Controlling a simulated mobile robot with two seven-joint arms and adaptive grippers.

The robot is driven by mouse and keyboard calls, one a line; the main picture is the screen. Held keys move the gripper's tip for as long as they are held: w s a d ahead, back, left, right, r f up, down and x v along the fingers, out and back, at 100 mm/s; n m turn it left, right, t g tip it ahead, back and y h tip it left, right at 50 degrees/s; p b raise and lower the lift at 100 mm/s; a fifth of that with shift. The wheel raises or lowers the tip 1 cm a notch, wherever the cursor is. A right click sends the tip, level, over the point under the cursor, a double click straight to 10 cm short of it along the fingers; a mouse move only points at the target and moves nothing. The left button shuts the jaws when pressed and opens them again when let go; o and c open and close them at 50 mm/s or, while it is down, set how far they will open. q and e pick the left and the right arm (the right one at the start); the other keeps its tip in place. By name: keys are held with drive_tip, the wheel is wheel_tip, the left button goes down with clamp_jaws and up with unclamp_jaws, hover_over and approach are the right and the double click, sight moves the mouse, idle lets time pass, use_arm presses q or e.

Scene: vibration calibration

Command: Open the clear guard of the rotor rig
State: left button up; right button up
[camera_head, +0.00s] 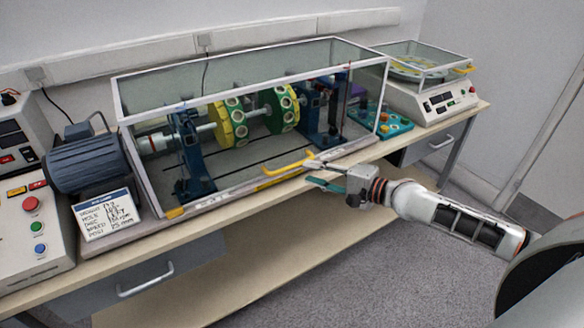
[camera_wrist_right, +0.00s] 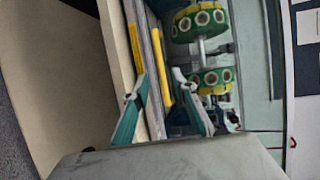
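The clear guard (camera_head: 152,184) is a white-framed box standing lowered over the rotor rig. Its yellow handle (camera_head: 287,164) is a bar low on the front side. Inside, a shaft carries a yellow disc (camera_head: 229,124) and a green disc (camera_head: 278,108) between blue stands. My right gripper (camera_head: 311,173) is open and empty at the handle's right end. In the right wrist view, the handle (camera_wrist_right: 159,68) lies ahead, with its near end between the two spread fingertips (camera_wrist_right: 160,79). I cannot tell whether a finger touches it. My left gripper is not in view.
A blue motor (camera_head: 85,165), a white card (camera_head: 106,214) and a control box (camera_head: 30,232) stand left of the guard. A teal tray (camera_head: 393,126) and a balance with a glass cover (camera_head: 440,101) stand right. The bench's front edge (camera_head: 225,218) runs close below the gripper.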

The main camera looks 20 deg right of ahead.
sight(294, 167)
drive_tip(key=x, duration=0.7)
drive_tip(key=shift+w+a, duration=0.15)
drive_tip(key=shift+w, duration=0.2)
clamp_jaws()
